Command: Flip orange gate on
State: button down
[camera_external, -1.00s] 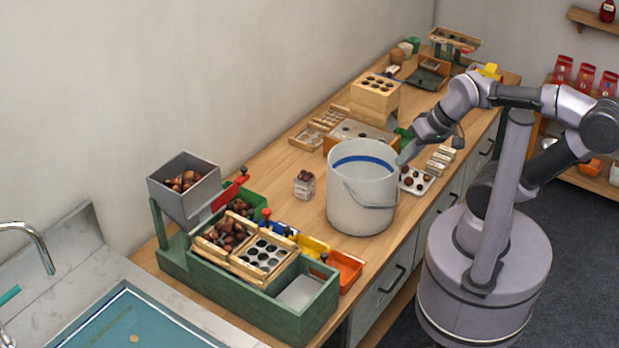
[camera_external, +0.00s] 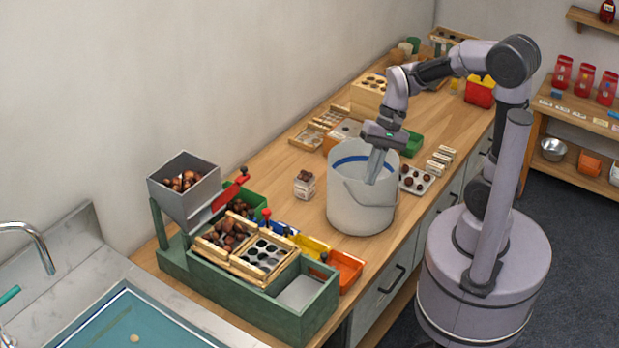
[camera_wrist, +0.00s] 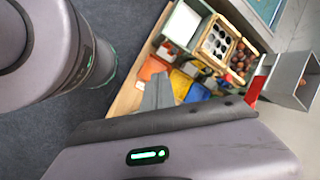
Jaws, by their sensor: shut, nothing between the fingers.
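The green sorting station (camera_external: 250,300) stands at the near end of the counter. An orange tray-shaped part (camera_external: 347,268) sits at its right side, with a small dark knob (camera_external: 323,257) close by. I cannot tell whether the knob belongs to an orange gate. The orange part also shows in the wrist view (camera_wrist: 152,67), just beyond my fingers. My gripper (camera_external: 373,180) points down, fingers together and empty, over or in front of the white bucket (camera_external: 360,207). It is well behind and to the right of the orange part. In the wrist view the fingers (camera_wrist: 158,90) show closed.
Yellow (camera_external: 312,246) and blue (camera_external: 282,228) parts line the station beside the orange one. A grey hopper (camera_external: 184,188) of chestnuts rises at its left. A small chestnut box (camera_external: 304,184) stands left of the bucket. The sink (camera_external: 130,320) lies at the near left.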

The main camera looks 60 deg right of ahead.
jog(key=w+f+m+g+y, duration=0.1)
jog(key=w+f+m+y, duration=0.2)
jog(key=f, duration=0.5)
jog(key=w+f+m+g+y, duration=0.1)
jog(key=w+f+m, duration=0.3)
jog(key=f, duration=0.4)
jog(key=shift+a+g+y, duration=0.3)
jog(key=shift+a+y, duration=0.05)
jog(key=shift+y, duration=0.55)
jog(key=shift+w, duration=0.1)
jog(key=b+x, duration=0.3)
jog(key=x, duration=0.7)
jog(key=shift+b, duration=0.4)
